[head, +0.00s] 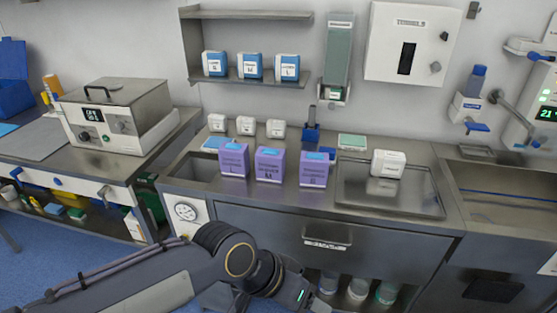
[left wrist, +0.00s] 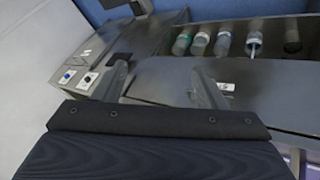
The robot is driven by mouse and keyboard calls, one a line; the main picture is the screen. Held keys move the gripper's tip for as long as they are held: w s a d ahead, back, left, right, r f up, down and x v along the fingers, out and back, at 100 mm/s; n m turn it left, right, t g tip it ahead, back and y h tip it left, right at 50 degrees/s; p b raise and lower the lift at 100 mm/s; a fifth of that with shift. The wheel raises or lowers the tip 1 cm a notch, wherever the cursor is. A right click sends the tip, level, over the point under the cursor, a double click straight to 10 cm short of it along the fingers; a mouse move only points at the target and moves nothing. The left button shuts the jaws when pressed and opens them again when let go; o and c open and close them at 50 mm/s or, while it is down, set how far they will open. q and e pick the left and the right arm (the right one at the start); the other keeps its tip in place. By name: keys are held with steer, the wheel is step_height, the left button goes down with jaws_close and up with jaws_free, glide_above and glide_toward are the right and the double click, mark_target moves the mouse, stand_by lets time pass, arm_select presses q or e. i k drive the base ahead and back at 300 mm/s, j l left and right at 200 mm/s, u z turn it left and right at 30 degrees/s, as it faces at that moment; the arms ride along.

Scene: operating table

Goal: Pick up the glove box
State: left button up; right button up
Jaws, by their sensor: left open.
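Three purple boxes (head: 269,166) with blue tops and dark printing stand in a row on the steel counter's front part; they look like glove boxes. Three blue-and-white boxes (head: 250,67) stand on the wall shelf above. I cannot tell which single box is the glove box. My left arm reaches in low, in front of the cabinet, with its gripper (head: 300,290) below the counter and apart from all boxes. In the left wrist view the two fingers (left wrist: 160,88) are spread with nothing between them. My right gripper is not in view.
A steel tray (head: 350,188) with a white box (head: 388,163) lies right of the purple boxes. Several small white containers (head: 246,126) stand behind them. The counter edge and drawer handle (head: 326,244) are near my left gripper. Several jars (left wrist: 222,44) stand in the lower cabinet.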

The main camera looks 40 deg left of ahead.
mark_target(270, 162)
steer(key=k+u, duration=0.1)
steer(key=u, duration=1.45)
